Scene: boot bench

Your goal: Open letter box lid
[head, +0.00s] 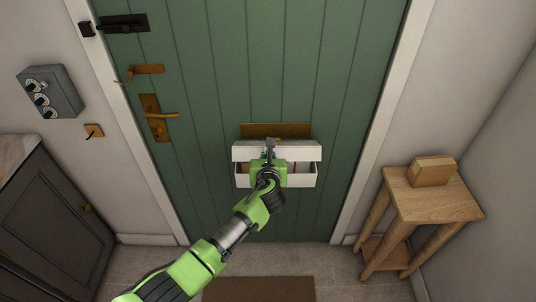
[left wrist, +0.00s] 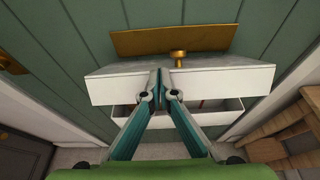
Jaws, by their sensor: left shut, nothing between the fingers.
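The white letter box (head: 308,180) is mounted low on the green door. Its lid (head: 303,152) stands above the box body with a gap between them, and it also shows in the left wrist view (left wrist: 235,78). A small brass knob (left wrist: 180,58) shows at the lid's top, just beyond my fingertips. My left gripper (head: 270,143) is shut and empty, in front of the lid's middle; its closed fingertips (left wrist: 160,76) overlap the lid in the left wrist view. I cannot tell whether they touch it. My arm hides part of the box. My right gripper is not in view.
A brass plate (head: 291,130) is on the door just above the lid. Brass handles (head: 151,105) are on the door's left side. A wooden stool (head: 437,204) with a small box (head: 433,170) stands right; a dark cabinet (head: 50,220) stands left.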

